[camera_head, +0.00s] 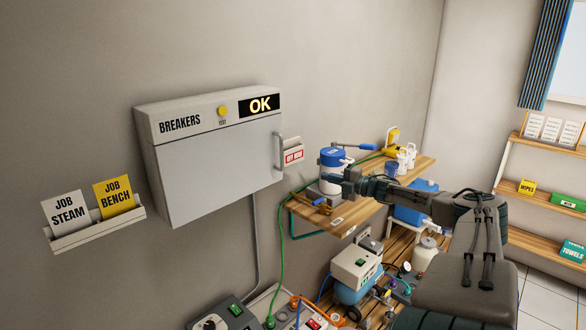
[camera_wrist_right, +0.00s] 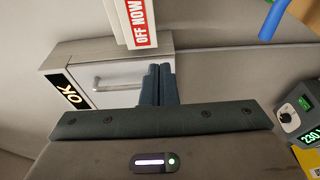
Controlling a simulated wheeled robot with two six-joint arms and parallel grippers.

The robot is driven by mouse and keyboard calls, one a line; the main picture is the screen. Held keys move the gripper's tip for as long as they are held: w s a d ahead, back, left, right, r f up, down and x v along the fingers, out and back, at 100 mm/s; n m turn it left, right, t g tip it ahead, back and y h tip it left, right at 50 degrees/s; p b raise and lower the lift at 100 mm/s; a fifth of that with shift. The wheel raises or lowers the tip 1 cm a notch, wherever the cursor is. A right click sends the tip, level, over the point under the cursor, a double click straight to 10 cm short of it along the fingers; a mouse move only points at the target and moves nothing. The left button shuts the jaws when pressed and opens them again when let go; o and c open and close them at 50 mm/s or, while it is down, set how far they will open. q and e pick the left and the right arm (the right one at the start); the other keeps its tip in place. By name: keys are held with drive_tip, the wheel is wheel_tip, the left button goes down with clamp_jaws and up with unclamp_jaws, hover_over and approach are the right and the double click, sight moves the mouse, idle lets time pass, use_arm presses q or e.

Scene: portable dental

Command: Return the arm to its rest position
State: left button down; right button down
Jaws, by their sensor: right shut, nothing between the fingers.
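My right arm comes in from the right in the head view. My right gripper (camera_head: 350,186) is in front of the wooden wall shelf, to the right of the breaker box (camera_head: 215,165). In the right wrist view my right gripper's fingers (camera_wrist_right: 159,84) are together, with nothing between them. Behind them the closed breaker box door (camera_wrist_right: 108,82) and its handle (camera_wrist_right: 112,83) show, apart from the fingers as far as I can tell. The box display (camera_wrist_right: 68,94) reads OK. My left gripper is in neither view.
A small OFF NOW card holder (camera_head: 293,153) sits on the wall beside the box. The wooden shelf (camera_head: 420,168) carries a blue-topped pot (camera_head: 333,158) and bottles. Below are a compressor (camera_head: 352,290), cables and hoses. A card rack (camera_head: 98,228) is at left.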

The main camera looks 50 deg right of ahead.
drive_tip(key=s+a+f+m+g+h, duration=0.15)
drive_tip(key=a+f+m, duration=0.25)
drive_tip(key=a+f, duration=0.7)
drive_tip(key=a+f+m+g+h, duration=0.25)
drive_tip(key=a+f, duration=0.45)
drive_tip(key=f, duration=0.7)
drive_tip(key=s+a+f+m+g, duration=0.2)
drive_tip(key=s+a+f, duration=0.15)
drive_tip(key=a, duration=0.45)
drive_tip(key=s+a+f+m+g, duration=0.1)
drive_tip(key=s+a+f+m, duration=0.2)
drive_tip(key=a, duration=0.5)
drive_tip(key=s+a+r+m+g+y, duration=0.1)
drive_tip(key=s+a+r+m+g, duration=0.25)
drive_tip(key=s+a, duration=0.65)
drive_tip(key=s+a+r+m+g, duration=0.35)
drive_tip(key=s+a, duration=0.25)
drive_tip(key=a, duration=0.7)
wheel_tip(320, 180, down, 28)
drive_tip(key=d+g, duration=0.1)
drive_tip(key=d, duration=0.1)
drive_tip(key=s+d+f+g, duration=0.1)
drive_tip(key=s+f, duration=1.8)
drive_tip(key=f, duration=0.1)
drive_tip(key=shift+d+f+g, duration=0.3)
drive_tip(key=shift+d, duration=0.05)
